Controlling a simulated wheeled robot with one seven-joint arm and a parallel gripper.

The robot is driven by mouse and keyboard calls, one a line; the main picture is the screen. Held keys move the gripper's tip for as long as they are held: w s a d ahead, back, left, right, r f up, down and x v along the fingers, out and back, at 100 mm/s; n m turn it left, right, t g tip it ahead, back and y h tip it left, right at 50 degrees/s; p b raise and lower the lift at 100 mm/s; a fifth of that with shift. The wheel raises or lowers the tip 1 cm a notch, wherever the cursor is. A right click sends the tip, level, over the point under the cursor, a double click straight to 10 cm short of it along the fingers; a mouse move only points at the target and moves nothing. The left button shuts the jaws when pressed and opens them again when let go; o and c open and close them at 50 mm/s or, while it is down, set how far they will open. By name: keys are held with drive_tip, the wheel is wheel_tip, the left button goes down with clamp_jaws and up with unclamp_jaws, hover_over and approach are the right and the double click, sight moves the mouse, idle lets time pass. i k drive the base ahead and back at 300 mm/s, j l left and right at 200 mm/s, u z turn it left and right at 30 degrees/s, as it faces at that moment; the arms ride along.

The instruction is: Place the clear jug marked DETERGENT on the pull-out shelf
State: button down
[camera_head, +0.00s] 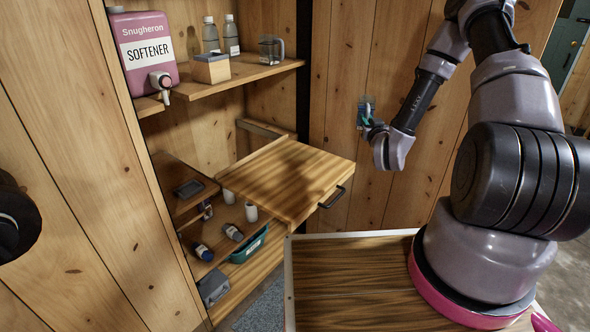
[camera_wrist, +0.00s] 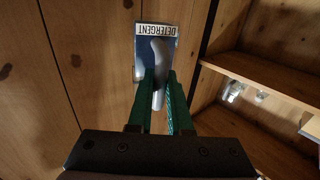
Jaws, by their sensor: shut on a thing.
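The jug marked DETERGENT (camera_wrist: 176,45) has a white label, blue contents and a grey handle; it looks small in the head view (camera_head: 366,107). My gripper (camera_wrist: 160,80) is shut on its handle, with a green finger on each side. In the head view my gripper (camera_head: 371,126) holds it in the air before the plank wall, right of and higher in the picture than the pull-out shelf. The pull-out shelf (camera_head: 290,172) is a striped wooden board with a dark front handle (camera_head: 333,197). It is drawn out, and its top is bare.
Below are bottles, a teal tray (camera_head: 249,247) and a grey box (camera_head: 213,287). A wooden top (camera_head: 350,285) lies in front.

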sight(311, 182)
drive_tip(key=k+z, duration=0.2)
drive_tip(key=z, duration=0.2)
drive_tip(key=k+l+z, duration=0.1)
drive_tip(key=z, duration=0.35)
drive_tip(key=j+z, duration=0.35)
drive_tip(key=j, duration=0.45)
